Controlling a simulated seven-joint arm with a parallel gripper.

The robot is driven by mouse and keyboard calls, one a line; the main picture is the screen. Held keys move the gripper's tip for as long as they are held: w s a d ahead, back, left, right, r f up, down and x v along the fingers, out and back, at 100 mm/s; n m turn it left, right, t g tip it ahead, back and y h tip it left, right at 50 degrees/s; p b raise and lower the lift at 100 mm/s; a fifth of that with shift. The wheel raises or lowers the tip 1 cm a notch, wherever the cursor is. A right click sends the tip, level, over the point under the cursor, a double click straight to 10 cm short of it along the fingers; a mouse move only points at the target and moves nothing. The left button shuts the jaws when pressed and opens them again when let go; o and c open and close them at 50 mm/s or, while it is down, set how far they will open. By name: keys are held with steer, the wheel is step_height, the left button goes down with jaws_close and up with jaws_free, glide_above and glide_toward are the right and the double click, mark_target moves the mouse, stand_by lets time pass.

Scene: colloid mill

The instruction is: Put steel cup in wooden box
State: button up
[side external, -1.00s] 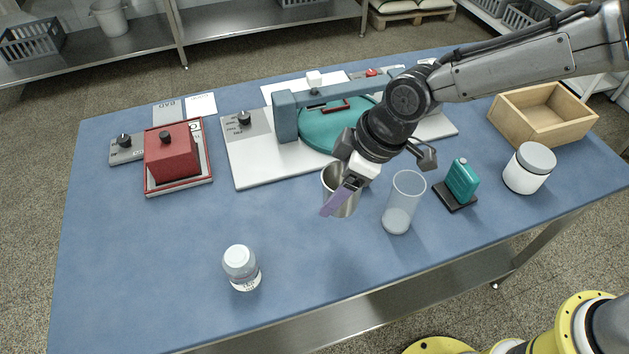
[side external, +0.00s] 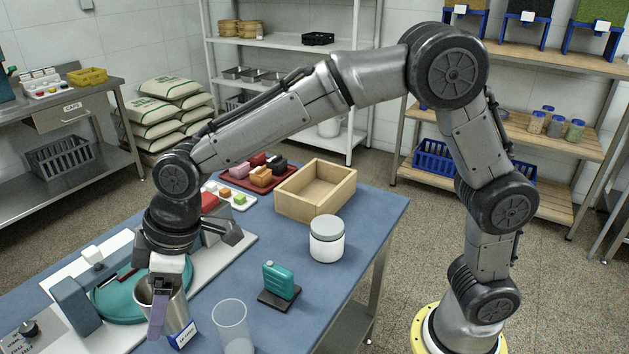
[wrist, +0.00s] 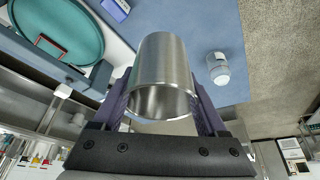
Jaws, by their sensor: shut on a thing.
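The steel cup (side external: 174,306) is at the lower left of the side view, beside the teal round lid of the machine. It fills the middle of the wrist view (wrist: 163,75), its open rim facing the camera. My gripper (side external: 170,293) is shut on the cup, with purple fingers on opposite sides of its wall; it also shows in the wrist view (wrist: 162,108). I cannot tell whether the cup's base touches the table. The wooden box (side external: 303,205) stands open at the back right of the blue table, well apart from the cup. Its visible interior looks empty.
A clear beaker (side external: 232,328) stands close to the cup's right. A teal bottle (side external: 281,281) on a black base and a white jar (side external: 327,243) stand towards the box. A red tray of blocks (side external: 247,177) lies left of the box. Another jar (wrist: 218,70) shows in the wrist view.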

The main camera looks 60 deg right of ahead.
steer(key=w+d+m+t+h, duration=0.1)
steer(key=w+d+m, duration=0.3)
steer(key=d, duration=1)
steer(key=w+d+m+h, duration=0.2)
steer(key=w+d+m, duration=0.25)
steer(key=d, duration=1.05)
steer(key=s+d+m+h, duration=0.1)
steer(key=s+d+m, duration=0.25)
steer(key=d, duration=0.95)
steer(key=s+d+m+h, duration=0.1)
steer(key=s+d+m, duration=0.3)
steer(key=d, duration=0.9)
steer(key=n, duration=0.1)
glide_toward(311, 194)
steer(key=shift+w+f, duration=0.35)
steer(key=shift+f, duration=0.15)
steer(key=shift+w+d+f, duration=0.15)
steer(key=shift+w+f, duration=0.1)
steer(key=shift+f, duration=1.7)
